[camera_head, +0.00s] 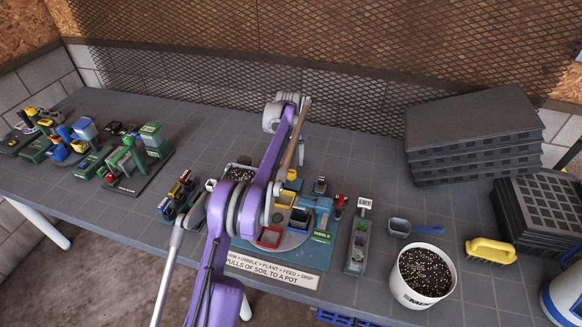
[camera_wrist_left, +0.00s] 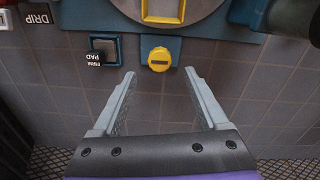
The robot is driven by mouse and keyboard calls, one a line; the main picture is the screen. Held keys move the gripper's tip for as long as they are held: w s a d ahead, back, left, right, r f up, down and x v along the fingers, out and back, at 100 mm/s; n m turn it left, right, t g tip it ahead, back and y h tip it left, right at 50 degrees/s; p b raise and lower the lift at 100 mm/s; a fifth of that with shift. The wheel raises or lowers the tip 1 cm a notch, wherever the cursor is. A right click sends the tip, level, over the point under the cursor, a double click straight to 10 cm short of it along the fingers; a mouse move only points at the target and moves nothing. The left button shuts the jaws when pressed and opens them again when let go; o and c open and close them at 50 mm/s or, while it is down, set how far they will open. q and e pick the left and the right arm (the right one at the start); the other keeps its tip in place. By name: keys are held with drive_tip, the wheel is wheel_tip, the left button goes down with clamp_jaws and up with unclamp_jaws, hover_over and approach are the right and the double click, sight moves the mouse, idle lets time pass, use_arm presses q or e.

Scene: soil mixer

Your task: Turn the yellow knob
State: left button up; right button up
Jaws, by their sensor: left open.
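The yellow knob (camera_wrist_left: 159,59) is a small round dial with a dark slot across its face, set on a blue mount of the soil mixer. In the head view the yellow knob (camera_head: 292,175) shows small, at the back of the machine, partly behind my left arm. My left gripper (camera_wrist_left: 159,73) is open, its two grey fingers pointing at the knob, with the tips on either side just short of it. I see no contact. In the head view my left arm hides most of the gripper. My right gripper is not in view.
Stacked black trays (camera_head: 470,130), a white soil bucket (camera_head: 422,275), a yellow brush (camera_head: 491,251) and a blue-handled scoop (camera_head: 400,227) are to the right. A mesh panel (camera_head: 200,75) stands behind.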

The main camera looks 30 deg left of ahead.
sight(291, 173)
use_arm(q)
wheel_tip(291, 173, up, 5)
idle(0.7)
drive_tip(key=s+d+r+m+t, duration=0.1)
drive_tip(key=s+d+r, duration=0.4)
drive_tip(key=s+d, duration=0.25)
drive_tip(key=s+d+r+m+t, duration=0.1)
drive_tip(key=s+d+r+t, duration=0.1)
drive_tip(key=s+d+r, duration=0.45)
drive_tip(key=s+d+f+m+t, duration=0.1)
drive_tip(key=s+d+f, duration=0.1)
drive_tip(key=s, duration=0.6)
drive_tip(key=s+d+f, duration=0.2)
drive_tip(key=s+f, duration=0.3)
drive_tip(key=s, duration=0.3)
drive_tip(key=s+d+f+m+t, duration=0.1)
drive_tip(key=s+d+f, duration=0.2)
drive_tip(key=s, duration=0.5)
drive_tip(key=shift+f+m+t, duration=0.3)
drive_tip(key=shift+f, duration=0.35)
